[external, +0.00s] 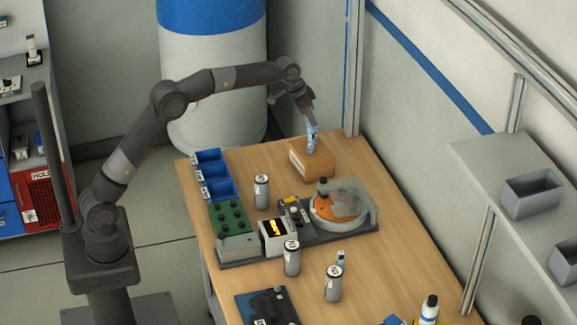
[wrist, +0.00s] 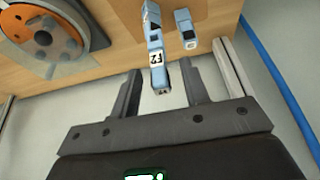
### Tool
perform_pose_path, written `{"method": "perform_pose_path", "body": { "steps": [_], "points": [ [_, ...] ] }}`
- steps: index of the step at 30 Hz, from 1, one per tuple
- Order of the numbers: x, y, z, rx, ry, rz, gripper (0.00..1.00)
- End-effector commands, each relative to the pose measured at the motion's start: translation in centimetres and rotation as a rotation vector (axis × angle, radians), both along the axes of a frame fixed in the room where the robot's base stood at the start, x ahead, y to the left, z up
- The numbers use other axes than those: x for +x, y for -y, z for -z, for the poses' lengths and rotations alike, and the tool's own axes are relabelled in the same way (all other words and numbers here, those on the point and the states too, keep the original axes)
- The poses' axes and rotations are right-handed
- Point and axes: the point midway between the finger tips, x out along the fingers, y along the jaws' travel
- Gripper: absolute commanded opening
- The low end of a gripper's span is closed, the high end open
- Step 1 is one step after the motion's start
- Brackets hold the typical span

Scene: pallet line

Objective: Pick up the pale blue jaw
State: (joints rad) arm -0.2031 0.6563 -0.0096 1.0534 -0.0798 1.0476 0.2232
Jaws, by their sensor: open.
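A pale blue jaw (wrist: 155,32) with a white label and dark markings shows in the wrist view, its near end between my fingers. A second, shorter pale blue piece (wrist: 186,27) is just right of it; I cannot tell which one the task names. In the external view, pale blue (external: 312,139) shows at my fingertips, above the brown box (external: 320,162). My gripper (external: 311,123) points down there; in the wrist view its fingers (wrist: 162,68) are spread on both sides of the labelled jaw, with a gap visible. Its contact with the box is unclear.
A turntable fixture with an orange disc (external: 335,207) and clear cover stands in front of the box. A metal post (external: 353,75) and wall are close behind.

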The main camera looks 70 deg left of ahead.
Motion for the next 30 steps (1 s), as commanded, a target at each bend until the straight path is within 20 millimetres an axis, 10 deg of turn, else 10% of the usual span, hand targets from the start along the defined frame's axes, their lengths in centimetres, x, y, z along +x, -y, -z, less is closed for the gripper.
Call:
{"method": "perform_pose_path", "body": {
  "steps": [13,30],
  "points": [
    [1.2,0.0,2.9,0.0,0.001,0.0,0.41],
    [1.2,0.0,2.9,0.0,0.001,0.0,0.0]
  ]
}}
